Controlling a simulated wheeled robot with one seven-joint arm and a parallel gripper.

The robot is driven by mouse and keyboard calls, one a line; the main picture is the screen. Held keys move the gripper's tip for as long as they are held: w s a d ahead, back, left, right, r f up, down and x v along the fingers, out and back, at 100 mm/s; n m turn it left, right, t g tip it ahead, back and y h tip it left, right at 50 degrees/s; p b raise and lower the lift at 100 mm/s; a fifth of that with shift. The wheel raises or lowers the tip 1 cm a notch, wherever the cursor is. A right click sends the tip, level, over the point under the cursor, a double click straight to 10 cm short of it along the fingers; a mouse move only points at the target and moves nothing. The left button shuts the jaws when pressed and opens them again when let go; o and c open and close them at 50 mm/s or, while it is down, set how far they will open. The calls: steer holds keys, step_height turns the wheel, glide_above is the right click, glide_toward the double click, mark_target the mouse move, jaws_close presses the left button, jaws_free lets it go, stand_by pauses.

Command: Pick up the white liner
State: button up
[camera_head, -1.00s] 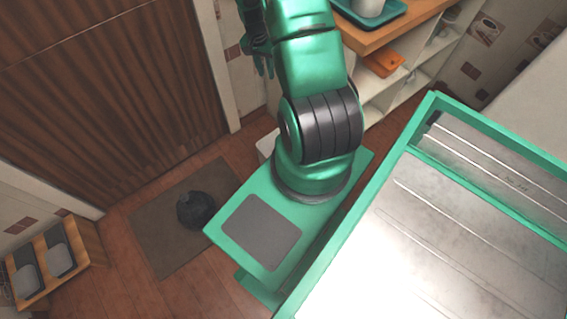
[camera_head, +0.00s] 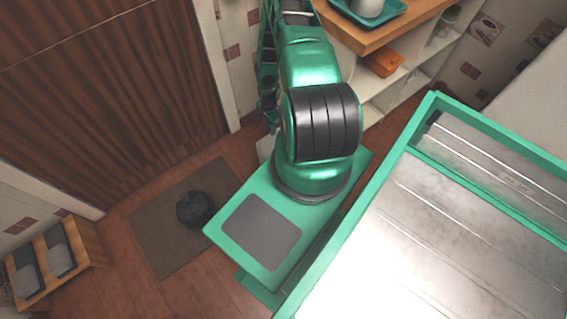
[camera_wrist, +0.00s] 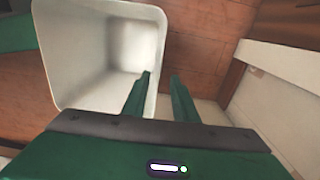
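The white liner (camera_wrist: 80,45) is an open, empty-looking bin with rounded corners, at the upper left of the wrist view. In the head view only a pale bit of it (camera_head: 265,147) seems to show behind my arm. My gripper (camera_wrist: 160,76) is open. In the wrist view its left finger overlaps the inside of the liner and its right finger lies outside, with the right-hand rim between them. I see a gap between the fingers and no grip on the wall. How deep the fingers reach is hard to tell.
A wooden-topped shelf unit (camera_head: 395,30) with a teal tray (camera_head: 392,14) and an orange item (camera_head: 383,62) stands right of my arm. A dark round object (camera_head: 195,209) sits on a brown mat (camera_head: 150,235). A wooden rack (camera_head: 88,240) stands at lower left.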

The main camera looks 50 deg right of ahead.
mark_target(272, 139)
steer(key=shift+s+d+f, duration=0.1)
steer(key=shift+f, duration=2.1)
steer(key=shift+s+d+f, duration=0.1)
steer(key=shift+f, duration=2.1)
steer(key=shift+w, duration=0.1)
jaws_close()
